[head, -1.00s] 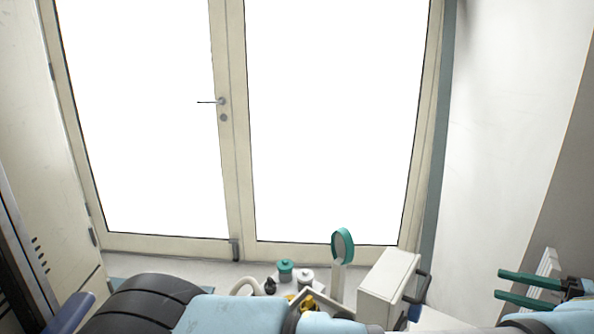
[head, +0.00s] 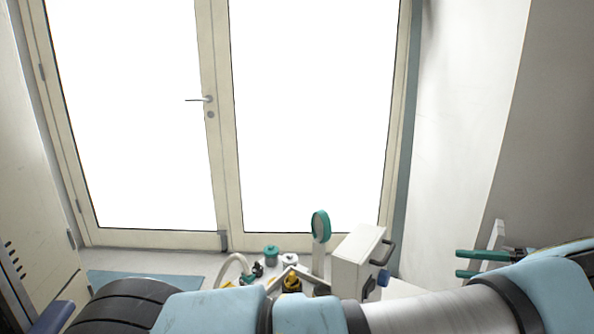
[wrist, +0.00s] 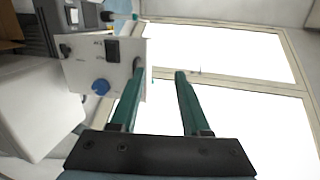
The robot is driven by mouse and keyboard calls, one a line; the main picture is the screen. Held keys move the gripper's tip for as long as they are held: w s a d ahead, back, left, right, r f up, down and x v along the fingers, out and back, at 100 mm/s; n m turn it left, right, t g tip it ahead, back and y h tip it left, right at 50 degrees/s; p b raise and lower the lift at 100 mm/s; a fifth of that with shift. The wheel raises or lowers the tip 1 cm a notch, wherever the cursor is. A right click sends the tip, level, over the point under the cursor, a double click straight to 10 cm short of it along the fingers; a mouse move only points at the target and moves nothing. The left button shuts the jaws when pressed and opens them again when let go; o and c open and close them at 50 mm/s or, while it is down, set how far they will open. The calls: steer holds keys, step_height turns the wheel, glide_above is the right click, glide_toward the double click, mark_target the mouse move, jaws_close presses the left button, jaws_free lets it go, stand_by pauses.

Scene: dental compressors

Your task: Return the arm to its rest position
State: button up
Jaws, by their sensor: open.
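My gripper (head: 458,264) shows at the right of the head view, its two green fingers pointing left, apart and with nothing between them. In the wrist view my gripper (wrist: 153,82) is also open and empty, its fingers pointing up the picture toward the glass doors. My blue and grey arm runs along the bottom edge of the head view. Part of the arm is cut off by the frame.
A white box (head: 355,262) with a dark handle and blue knob stands left of my gripper; the wrist view shows its panel (wrist: 84,68). Several small bottles and a green-ringed part (head: 320,226) stand nearby. Closed glass doors (head: 222,130) are behind, a wall (head: 462,110) right.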

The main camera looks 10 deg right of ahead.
steer(key=w+a+f+n+g+h+b, duration=0.1)
steer(key=w+a+g, duration=0.2)
steer(key=w+a, duration=0.3)
steer(key=w+a+f+g+h+b, duration=0.1)
steer(key=w+a+g, duration=0.2)
steer(key=w+a, duration=0.4)
steer(key=w+a+n+g+h+b, duration=0.1)
steer(key=w+a+g, duration=0.2)
steer(key=w+a, duration=0.3)
steer(key=shift+w+a+f+n+b, duration=0.1)
steer(key=shift+a+f+n+b, duration=0.1)
steer(key=shift+a, duration=0.75)
steer(key=shift+w+a+f+n+b, duration=0.1)
steer(key=shift+a+f+b, duration=0.1)
steer(key=shift+a, duration=0.75)
steer(key=s+a+f+n+g+h+b, duration=0.2)
steer(key=a+h, duration=0.5)
steer(key=a, duration=1.1)
steer(key=s+a+n+t+h+b, duration=0.2)
steer(key=s+a+n+t+b, duration=0.15)
steer(key=s+a, duration=0.65)
step_height(320, 180, up, 14)
steer(key=p, duration=1.4)
steer(key=shift+d+r+m, duration=0.15)
steer(key=shift+r+m, duration=0.05)
steer(key=shift+m, duration=0.25)
